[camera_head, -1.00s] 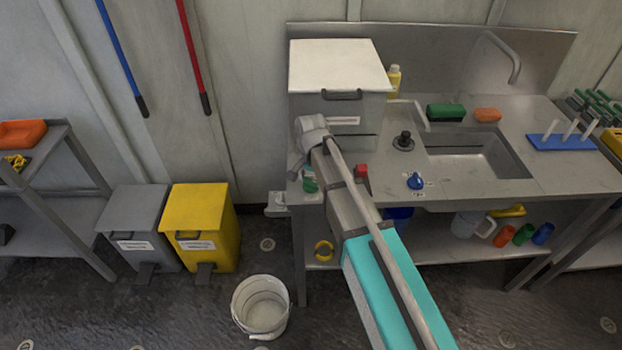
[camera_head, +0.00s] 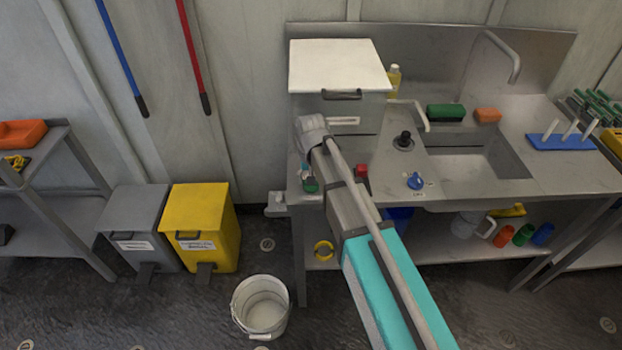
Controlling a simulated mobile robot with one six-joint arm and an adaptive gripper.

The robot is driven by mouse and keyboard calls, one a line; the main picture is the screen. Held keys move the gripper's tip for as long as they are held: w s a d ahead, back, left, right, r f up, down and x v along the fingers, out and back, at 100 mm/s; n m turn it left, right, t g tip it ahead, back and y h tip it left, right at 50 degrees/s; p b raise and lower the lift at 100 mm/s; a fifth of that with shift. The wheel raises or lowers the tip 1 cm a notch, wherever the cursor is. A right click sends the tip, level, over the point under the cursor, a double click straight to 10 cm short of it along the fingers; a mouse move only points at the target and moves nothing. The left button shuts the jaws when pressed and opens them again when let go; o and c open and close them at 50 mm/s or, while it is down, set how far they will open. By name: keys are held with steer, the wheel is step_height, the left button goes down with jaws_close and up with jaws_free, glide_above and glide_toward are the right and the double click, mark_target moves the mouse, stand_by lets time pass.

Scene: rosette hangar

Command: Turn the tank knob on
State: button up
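A steel counter (camera_head: 470,187) with a sink carries several knobs. A blue knob (camera_head: 415,180) sits on its front part with small labels beside it. A red knob-like piece (camera_head: 361,171) and a green one (camera_head: 310,184) sit near the front left edge. A grey box with a white lid (camera_head: 338,64), perhaps the tank, stands on the left end. I cannot tell which knob is the tank's. My arm reaches up from the bottom. My gripper (camera_head: 304,168) is at its far end, just above the green piece, in front of the box. Its fingers are mostly hidden and too small to read.
A black round fitting (camera_head: 404,140) stands left of the sink (camera_head: 475,165), near a faucet. A green brush (camera_head: 445,112), an orange sponge (camera_head: 487,115) and a yellow bottle (camera_head: 393,80) are behind. A bucket (camera_head: 261,307) and a yellow bin (camera_head: 201,229) stand on the floor.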

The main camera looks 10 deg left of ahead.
steer(key=o, duration=1.1)
steer(key=shift+c, duration=0.2)
steer(key=shift+m, duration=0.4)
